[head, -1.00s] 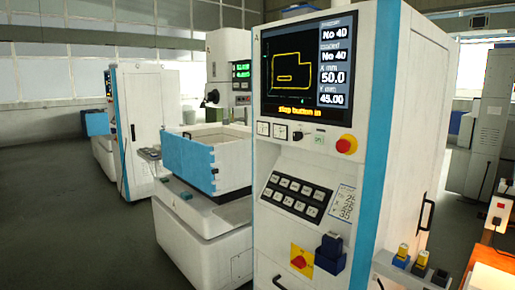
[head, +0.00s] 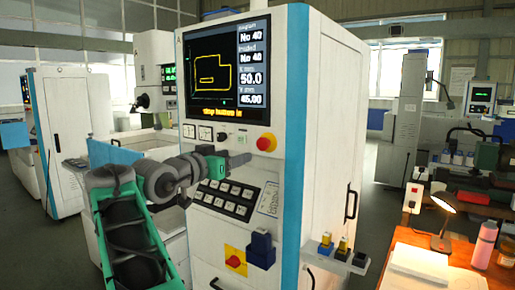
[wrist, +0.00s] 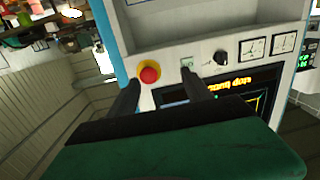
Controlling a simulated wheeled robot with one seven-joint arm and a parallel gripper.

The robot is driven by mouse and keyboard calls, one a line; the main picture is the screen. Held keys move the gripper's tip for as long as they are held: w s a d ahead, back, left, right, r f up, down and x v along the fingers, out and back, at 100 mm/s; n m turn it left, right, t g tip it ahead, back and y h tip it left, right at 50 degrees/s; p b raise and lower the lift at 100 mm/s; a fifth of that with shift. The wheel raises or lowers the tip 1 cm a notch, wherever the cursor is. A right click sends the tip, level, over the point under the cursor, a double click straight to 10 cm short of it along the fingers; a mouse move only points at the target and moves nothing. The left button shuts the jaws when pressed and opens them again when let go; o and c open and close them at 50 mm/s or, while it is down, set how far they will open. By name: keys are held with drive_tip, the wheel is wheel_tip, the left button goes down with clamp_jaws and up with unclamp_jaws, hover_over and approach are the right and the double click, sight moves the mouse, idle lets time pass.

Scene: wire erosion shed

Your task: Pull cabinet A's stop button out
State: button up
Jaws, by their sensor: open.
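Cabinet A (head: 300,110) is white with a blue edge strip. Its stop button (head: 265,142) is a red cap on a yellow ring, below the right side of the screen (head: 222,70), which reads "stop button in". My gripper (head: 243,159) is in front of the panel, just left of and below the button in the head view. In the wrist view, turned upside down, the red button (wrist: 149,73) shows between and beyond the fingertips of my gripper (wrist: 162,83), nearer the left finger. The jaws are open and empty. No contact with the button is visible.
Black keys (head: 228,197), a red-yellow rotary switch (head: 235,260) and a dark blue box (head: 261,250) are lower on the panel. A black knob (wrist: 221,58) lies beside the button. A bench (head: 450,250) with a lit lamp (head: 441,220) stands at the right.

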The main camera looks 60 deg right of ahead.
sight(261, 145)
drive_tip(key=shift+m+g, duration=0.6)
drive_tip(key=shift+g, duration=0.2)
drive_tip(key=s+d, duration=0.1)
drive_tip(key=d, duration=0.1)
drive_tip(key=s+d+r+p, duration=0.1)
drive_tip(key=d, duration=0.2)
drive_tip(key=s+d+p, duration=0.1)
drive_tip(key=d, duration=0.2)
drive_tip(key=shift+s+d+r, duration=0.2)
drive_tip(key=shift+s+r, duration=0.05)
drive_tip(key=shift+r, duration=0.1)
clamp_jaws()
